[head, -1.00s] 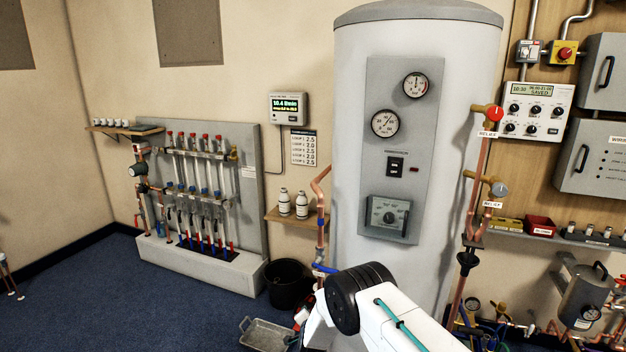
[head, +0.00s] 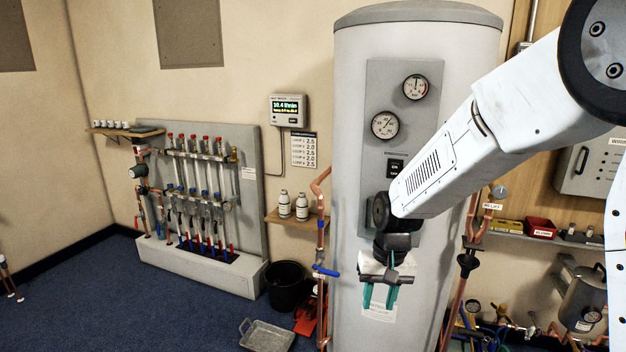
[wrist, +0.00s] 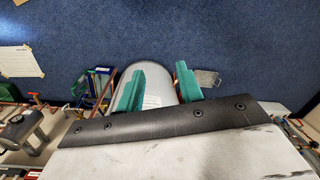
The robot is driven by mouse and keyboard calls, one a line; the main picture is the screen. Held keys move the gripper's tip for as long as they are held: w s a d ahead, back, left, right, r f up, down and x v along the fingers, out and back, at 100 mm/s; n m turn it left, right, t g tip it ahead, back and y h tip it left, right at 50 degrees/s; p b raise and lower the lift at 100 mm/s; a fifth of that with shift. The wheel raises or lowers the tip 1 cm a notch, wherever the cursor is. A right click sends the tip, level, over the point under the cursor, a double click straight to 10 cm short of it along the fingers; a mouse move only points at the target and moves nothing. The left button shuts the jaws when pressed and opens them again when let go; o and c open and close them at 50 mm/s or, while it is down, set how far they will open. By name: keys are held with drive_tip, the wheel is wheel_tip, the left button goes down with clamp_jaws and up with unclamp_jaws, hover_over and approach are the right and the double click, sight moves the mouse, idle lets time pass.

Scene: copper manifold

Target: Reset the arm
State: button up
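My gripper (head: 379,302) hangs in front of the lower part of the grey-white cylinder (head: 350,150) in the head view, pointing down. Its two green fingers are apart with nothing held between them. My white arm comes in from the upper right and covers part of the cylinder's panel. In the wrist view the open fingers of my gripper (wrist: 159,72) stand apart, with the cylinder and blue floor beyond them.
Copper pipes (head: 470,215) run close on the cylinder's right side. A shelf with two white bottles (head: 293,205), a black bin (head: 287,284) and a metal tray (head: 267,335) are left of it. The blue floor (head: 100,300) further left is open.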

drive_tip(key=s+d+r, duration=0.4)
drive_tip(key=s+r, duration=0.1)
drive_tip(key=s, duration=0.4)
drive_tip(key=s+d+r+t, duration=0.1)
drive_tip(key=s+d+r, duration=0.3)
drive_tip(key=s, duration=0.5)
drive_tip(key=s+d+r+t+h, duration=0.1)
drive_tip(key=s+d+r, duration=0.3)
drive_tip(key=s+r, duration=0.3)
drive_tip(key=shift+s+d, duration=0.15)
drive_tip(key=shift+s, duration=1.35)
